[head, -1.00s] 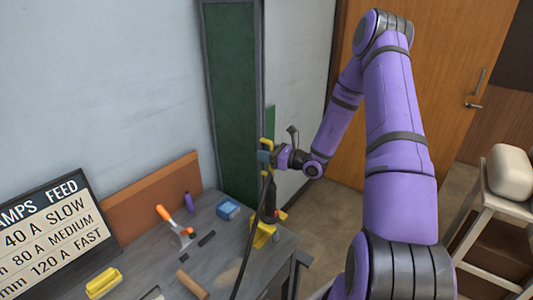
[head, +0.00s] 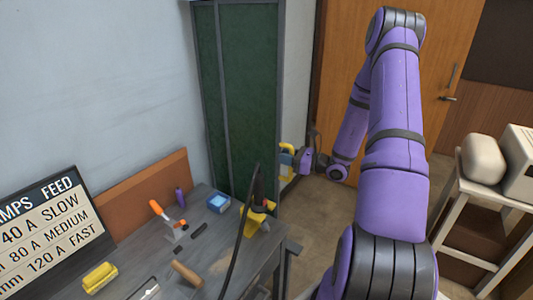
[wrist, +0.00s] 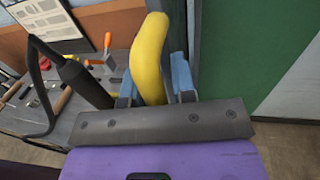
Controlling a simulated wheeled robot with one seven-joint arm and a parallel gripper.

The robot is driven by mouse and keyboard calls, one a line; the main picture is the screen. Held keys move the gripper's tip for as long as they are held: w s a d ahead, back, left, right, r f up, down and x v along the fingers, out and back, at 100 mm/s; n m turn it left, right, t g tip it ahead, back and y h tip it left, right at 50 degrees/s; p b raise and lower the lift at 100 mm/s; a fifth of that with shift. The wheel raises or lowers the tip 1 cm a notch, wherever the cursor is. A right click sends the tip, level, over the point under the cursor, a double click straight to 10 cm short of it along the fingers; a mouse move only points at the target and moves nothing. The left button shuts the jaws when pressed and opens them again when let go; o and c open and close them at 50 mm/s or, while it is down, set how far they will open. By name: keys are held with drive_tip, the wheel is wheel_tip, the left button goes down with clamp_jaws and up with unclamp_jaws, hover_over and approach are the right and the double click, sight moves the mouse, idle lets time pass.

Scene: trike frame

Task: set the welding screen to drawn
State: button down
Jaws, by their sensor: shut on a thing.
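The welding screen (head: 252,90) is a tall dark green panel in a grey frame, standing behind the workbench against the pale wall. Its yellow handle (head: 287,148) is at the screen's right edge. My gripper (head: 291,160) is at that edge and shut on the handle. In the wrist view the curved yellow handle (wrist: 150,55) sits between the blue fingers of my gripper (wrist: 155,88). Green panel (wrist: 235,50) shows to the right of the handle there. The lower part of the handle is hidden by my gripper.
Open floor lies between.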

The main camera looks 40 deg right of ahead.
drive_tip(key=s+a+v, duration=0.1)
drive_tip(key=a+v, duration=0.1)
drive_tip(key=v, duration=0.9)
drive_tip(key=shift+s, duration=0.4)
drive_tip(key=shift+f, duration=0.1)
drive_tip(key=c, duration=1.1)
unclamp_jaws()
drive_tip(key=shift+s, duration=0.1)
drive_tip(key=shift+o, duration=0.2)
drive_tip(key=v, duration=1)
drive_tip(key=shift+s+d, duration=0.2)
drive_tip(key=shift+s, duration=0.15)
